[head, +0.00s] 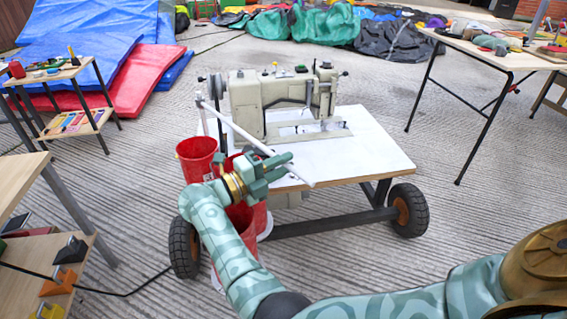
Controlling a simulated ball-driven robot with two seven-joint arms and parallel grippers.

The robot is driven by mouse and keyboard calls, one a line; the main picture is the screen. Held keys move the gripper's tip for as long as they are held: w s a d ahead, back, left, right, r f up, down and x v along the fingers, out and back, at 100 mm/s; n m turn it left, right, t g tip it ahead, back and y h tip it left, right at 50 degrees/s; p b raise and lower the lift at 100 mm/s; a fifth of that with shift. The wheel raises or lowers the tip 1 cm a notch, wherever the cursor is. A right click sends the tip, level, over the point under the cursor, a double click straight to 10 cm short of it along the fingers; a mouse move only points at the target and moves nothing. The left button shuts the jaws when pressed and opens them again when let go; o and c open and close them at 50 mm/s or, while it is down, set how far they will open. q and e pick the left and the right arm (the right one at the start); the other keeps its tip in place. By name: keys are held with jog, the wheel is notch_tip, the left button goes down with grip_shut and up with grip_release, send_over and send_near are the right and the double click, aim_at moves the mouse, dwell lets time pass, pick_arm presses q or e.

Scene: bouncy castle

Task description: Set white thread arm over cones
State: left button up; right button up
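The white thread arm (236,128) is a thin rod. It slants from the upright post at the left of the sewing machine (250,103) down to the right, over the white tabletop. The rod's free end shows just past the fingertips. I cannot tell whether the fingers are closed on it or only beside it. No cones can be made out; red buckets (196,150) stand below the rod, partly hidden by my arm.
The sewing table (372,150) stands on a wheeled frame with black tyres (408,210). A wooden shelf (30,270) is close at the left. A folding table (490,55) with tools stands at the right. Ribbed floor right of the cart is clear.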

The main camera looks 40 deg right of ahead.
jog(key=shift+o, duration=0.4)
jog(key=shift+a+r, duration=0.1)
jog(key=shift+a, duration=0.1)
pick_arm(q)
jog(key=shift+s+a, duration=0.1)
pick_arm(e)
jog(key=shift+d, duration=0.1)
